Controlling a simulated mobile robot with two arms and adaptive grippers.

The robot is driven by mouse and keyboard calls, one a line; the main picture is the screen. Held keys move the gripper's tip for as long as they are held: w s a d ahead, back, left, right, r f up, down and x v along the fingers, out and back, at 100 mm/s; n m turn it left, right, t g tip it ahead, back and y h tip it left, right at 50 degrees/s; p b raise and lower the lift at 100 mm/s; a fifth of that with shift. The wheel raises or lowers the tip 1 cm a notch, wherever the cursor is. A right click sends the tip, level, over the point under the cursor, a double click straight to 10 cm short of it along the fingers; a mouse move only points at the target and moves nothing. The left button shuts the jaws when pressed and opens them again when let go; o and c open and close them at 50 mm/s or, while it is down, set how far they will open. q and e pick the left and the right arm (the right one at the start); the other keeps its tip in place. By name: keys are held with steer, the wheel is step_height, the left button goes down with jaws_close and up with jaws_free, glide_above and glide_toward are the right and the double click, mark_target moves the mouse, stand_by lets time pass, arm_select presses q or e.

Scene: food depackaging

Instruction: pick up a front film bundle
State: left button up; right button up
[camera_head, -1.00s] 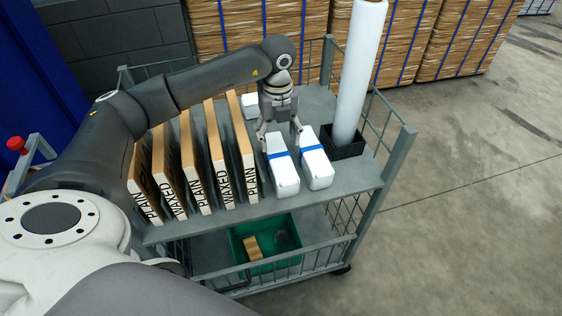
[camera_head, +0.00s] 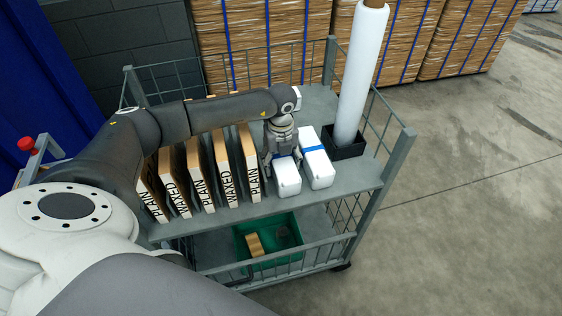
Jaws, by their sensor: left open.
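Two white film bundles with blue bands lie side by side on the cart's upper shelf. The left front bundle (camera_head: 287,182) is partly covered by my left gripper (camera_head: 284,163). The right front bundle (camera_head: 318,168) is uncovered, just right of the gripper. My left gripper is open and points down over the left bundle, with its fingers at the bundle's sides near the blue band. I cannot tell whether the fingers touch it. My right gripper is not in view.
Several upright boards marked PLAIN and WAXED (camera_head: 201,178) stand left of the bundles. A tall white roll (camera_head: 361,78) stands in a black holder (camera_head: 347,150) at right. A wire-sided cart (camera_head: 352,190) has a green bin (camera_head: 283,226) on its lower shelf.

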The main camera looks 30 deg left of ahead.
arm_select(q)
steer(key=shift+c, duration=0.4)
steer(key=c, duration=0.6)
